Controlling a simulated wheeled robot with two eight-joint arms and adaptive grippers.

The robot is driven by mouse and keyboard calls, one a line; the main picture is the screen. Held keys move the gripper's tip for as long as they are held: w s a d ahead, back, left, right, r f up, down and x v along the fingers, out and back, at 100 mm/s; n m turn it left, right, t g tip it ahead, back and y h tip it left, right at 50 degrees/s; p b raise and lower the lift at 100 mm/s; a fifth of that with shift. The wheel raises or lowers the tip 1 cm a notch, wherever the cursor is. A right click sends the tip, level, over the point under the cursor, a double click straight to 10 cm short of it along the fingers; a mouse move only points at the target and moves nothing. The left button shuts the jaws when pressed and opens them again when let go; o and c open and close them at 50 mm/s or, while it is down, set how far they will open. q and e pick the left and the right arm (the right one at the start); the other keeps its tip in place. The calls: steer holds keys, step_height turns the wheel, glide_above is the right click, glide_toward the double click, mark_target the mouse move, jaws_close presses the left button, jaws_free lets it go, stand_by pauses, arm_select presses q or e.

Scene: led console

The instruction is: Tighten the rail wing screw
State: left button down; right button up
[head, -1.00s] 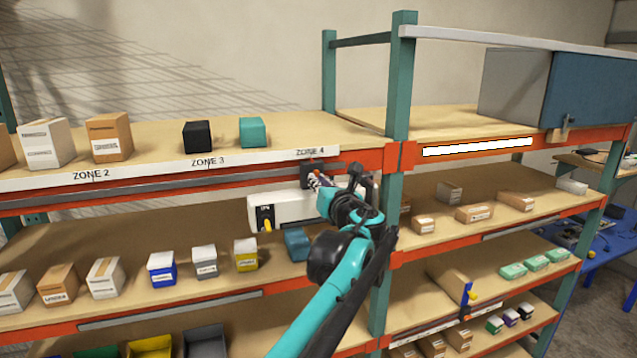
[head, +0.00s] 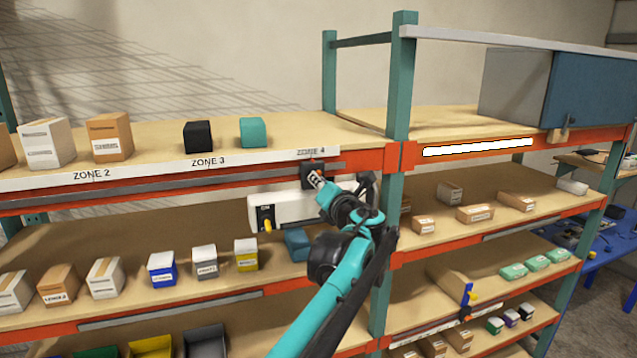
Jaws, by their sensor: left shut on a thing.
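The rail wing screw itself is hidden, or too small to make out, at the left gripper's fingertips. A dark clamp block (head: 309,172) sits on the rail just under the ZONE 4 label. My left gripper (head: 316,180) reaches up to the block from below right and is shut at its front, its fingers partly hidden by its own wrist. A white console box (head: 285,209) hangs under the rail, with a black panel and a yellow knob (head: 267,225) at its left end. My right gripper is not in view.
The orange shelf beam and grey rail (head: 220,187) run along the shelf front. A teal post (head: 399,90) stands right of my left arm. Small boxes, among them a teal one (head: 253,132), line the shelves. A blue-grey cabinet (head: 595,100) stands at upper right.

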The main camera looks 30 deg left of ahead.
arm_select(q)
steer(key=shift+f, duration=0.1)
steer(key=c, duration=1.9)
jaws_free()
steer(key=shift+o, duration=0.2)
steer(key=shift+d, duration=0.15)
steer(key=shift+s+d, duration=0.1)
steer(key=v, duration=1.2)
